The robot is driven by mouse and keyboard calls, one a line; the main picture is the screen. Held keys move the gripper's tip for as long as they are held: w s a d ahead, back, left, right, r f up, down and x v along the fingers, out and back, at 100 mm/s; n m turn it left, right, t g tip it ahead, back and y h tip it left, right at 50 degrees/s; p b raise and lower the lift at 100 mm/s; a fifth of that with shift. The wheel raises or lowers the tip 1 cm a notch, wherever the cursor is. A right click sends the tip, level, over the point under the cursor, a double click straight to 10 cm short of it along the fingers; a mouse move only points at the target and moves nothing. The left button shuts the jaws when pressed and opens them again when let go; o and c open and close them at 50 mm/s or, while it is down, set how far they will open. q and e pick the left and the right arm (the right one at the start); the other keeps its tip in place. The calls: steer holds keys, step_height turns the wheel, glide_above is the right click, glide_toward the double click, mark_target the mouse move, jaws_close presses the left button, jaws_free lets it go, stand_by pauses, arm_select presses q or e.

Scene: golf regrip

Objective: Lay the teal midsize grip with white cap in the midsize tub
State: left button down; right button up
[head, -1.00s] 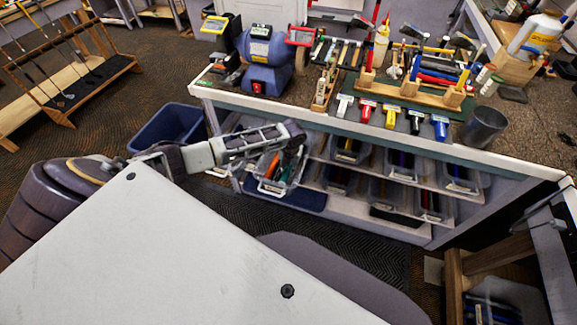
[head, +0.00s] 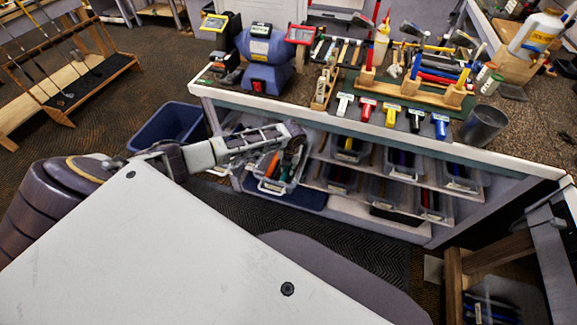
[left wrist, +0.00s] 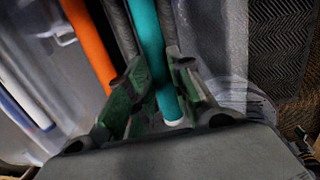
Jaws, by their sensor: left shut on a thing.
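The teal grip with its white cap (left wrist: 152,45) lies lengthwise between the green-padded fingers of my left gripper (left wrist: 155,98) in the left wrist view, its white end toward the palm. The fingers are shut on it. In the head view my left gripper (head: 292,155) is over a clear tub (head: 262,183) at the left end of the lower shelf, which holds orange and teal grips. Several other clear tubs stand to its right, one of them here (head: 340,180). I cannot read which tub is the midsize one. My right gripper is not in view.
An orange grip (left wrist: 88,45) lies beside the teal one in the left wrist view. The bench top (head: 350,128) above the tubs carries a grinder (head: 265,60), tools and a dark cup (head: 484,125). A blue bin (head: 170,128) stands on the floor left of the bench.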

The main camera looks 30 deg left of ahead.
arm_select(q)
steer(key=shift+f, duration=0.15)
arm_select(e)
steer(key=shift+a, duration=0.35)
arm_select(q)
steer(key=c, duration=1.2)
jaws_free()
steer(key=shift+r, duration=0.9)
steer(key=r, duration=0.3)
steer(key=d+r, duration=0.1)
steer(key=r, duration=0.6)
steer(key=shift+s+d, duration=0.2)
steer(key=shift+s, duration=0.2)
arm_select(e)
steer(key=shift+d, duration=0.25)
